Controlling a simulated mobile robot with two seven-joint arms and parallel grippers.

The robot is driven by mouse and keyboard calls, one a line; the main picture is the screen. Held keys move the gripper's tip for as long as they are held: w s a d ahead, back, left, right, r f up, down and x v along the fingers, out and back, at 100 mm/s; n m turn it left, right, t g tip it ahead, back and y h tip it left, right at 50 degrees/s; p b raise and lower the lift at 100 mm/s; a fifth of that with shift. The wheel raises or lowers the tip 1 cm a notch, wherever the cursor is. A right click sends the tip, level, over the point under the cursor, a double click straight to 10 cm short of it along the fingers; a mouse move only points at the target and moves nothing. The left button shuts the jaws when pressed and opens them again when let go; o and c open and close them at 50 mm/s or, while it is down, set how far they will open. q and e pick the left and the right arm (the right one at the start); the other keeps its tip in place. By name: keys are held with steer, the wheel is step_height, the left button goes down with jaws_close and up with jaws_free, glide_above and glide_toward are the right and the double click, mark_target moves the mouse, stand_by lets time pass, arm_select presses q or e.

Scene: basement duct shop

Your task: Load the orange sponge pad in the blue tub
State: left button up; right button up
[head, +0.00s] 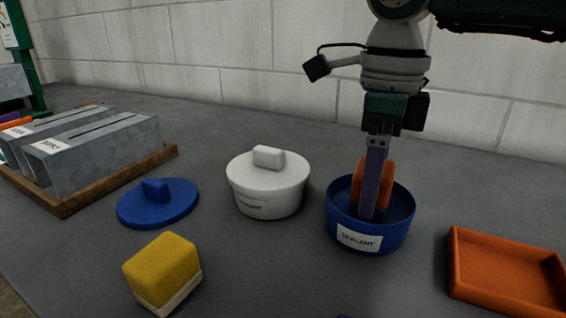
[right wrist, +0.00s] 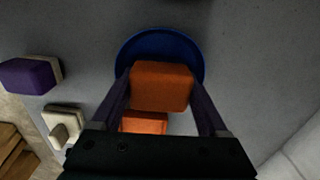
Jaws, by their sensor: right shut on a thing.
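My right gripper (head: 370,208) points down with its fingers shut on the orange sponge pad (head: 388,182). The pad is upright at the open blue tub (head: 397,233), its lower part inside the rim line and its upper part above; one finger covers part of it. Whether it touches the tub floor is hidden. In the right wrist view the pad (right wrist: 162,87) sits between both fingers, over the blue tub (right wrist: 158,44). The tub has a white "SEALANT" label. A blue lid (head: 170,207) with a knob lies to the left. My left gripper is not in view.
A white lidded tub (head: 267,192) stands left of the blue tub, and an orange tray (head: 500,296) is on its right. A yellow sponge (head: 162,268) is in front. Metal boxes in a wooden tray (head: 66,206) stand far left. A block wall (head: 230,50) closes the back.

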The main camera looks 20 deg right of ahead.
steer(key=shift+f, duration=0.1)
step_height(320, 180, up, 7)
steer(key=p, duration=0.6)
stand_by(0.6)
steer(key=shift+a+r+n, duration=0.15)
steer(key=shift+r+n, duration=0.15)
steer(key=shift+r, duration=0.1)
steer(key=s+a+r+n+p, duration=0.2)
steer(key=r+n+p, duration=0.2)
steer(key=r+n, duration=0.45)
steer(key=s+a+r+n+p, duration=0.3)
steer(key=r+n+p, duration=0.1)
steer(key=r+n, duration=0.4)
steer(key=s+a+r+n+p, duration=0.2)
steer(key=r+n+p, duration=0.3)
steer(key=n, duration=0.5)
steer(key=s+r+p, duration=0.2)
steer(key=r+p, duration=1.6)
steer(key=s+r+p, duration=0.3)
steer(key=r+p, duration=1.5)
steer(key=shift+s+a+r, duration=0.15)
steer(key=shift+s+r, duration=0.1)
steer(key=shift+s, duration=0.1)
